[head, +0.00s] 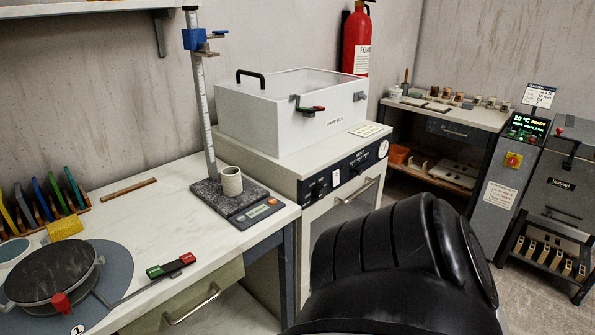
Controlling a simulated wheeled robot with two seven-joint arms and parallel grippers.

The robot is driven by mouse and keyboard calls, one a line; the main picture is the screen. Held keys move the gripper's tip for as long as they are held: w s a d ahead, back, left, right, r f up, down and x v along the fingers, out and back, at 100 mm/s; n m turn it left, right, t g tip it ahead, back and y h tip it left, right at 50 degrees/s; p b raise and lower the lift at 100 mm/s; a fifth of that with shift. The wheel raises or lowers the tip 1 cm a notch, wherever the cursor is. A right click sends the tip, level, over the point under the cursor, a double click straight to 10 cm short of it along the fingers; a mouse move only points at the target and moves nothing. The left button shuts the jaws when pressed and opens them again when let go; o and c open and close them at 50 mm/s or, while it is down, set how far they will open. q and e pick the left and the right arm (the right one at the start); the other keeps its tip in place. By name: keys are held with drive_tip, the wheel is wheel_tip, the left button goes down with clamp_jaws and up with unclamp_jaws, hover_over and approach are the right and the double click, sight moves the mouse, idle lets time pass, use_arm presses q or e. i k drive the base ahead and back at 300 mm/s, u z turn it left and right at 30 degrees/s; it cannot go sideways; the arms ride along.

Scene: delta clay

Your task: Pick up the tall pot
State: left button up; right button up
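A small pale grey pot (231,181), cylindrical and slightly taller than wide, stands upright on the dark speckled plate (217,201) of a measuring stand in the head view. It is the only pot on the near bench; I cannot tell for sure that it is the tall pot. Several small pots (458,98) stand far off on the back bench, too small to compare. Neither of my grippers shows. A black padded part of mine fills the bottom middle and hides the floor there.
The stand's upright post (203,110) rises behind the pot. A wheel with a dark round top (52,270) and a green-red lever (170,266) lie at the front left. A white box (290,110) stands on the cabinet to the right. The near bench (150,215) has clear room.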

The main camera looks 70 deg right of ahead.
sight(231, 176)
drive_tip(key=z, duration=2.1)
drive_tip(key=i, duration=0.1)
drive_tip(key=u, duration=0.25)
drive_tip(key=k, duration=0.5)
drive_tip(key=z, duration=1.25)
drive_tip(key=i, duration=1.2)
drive_tip(key=u, duration=1.05)
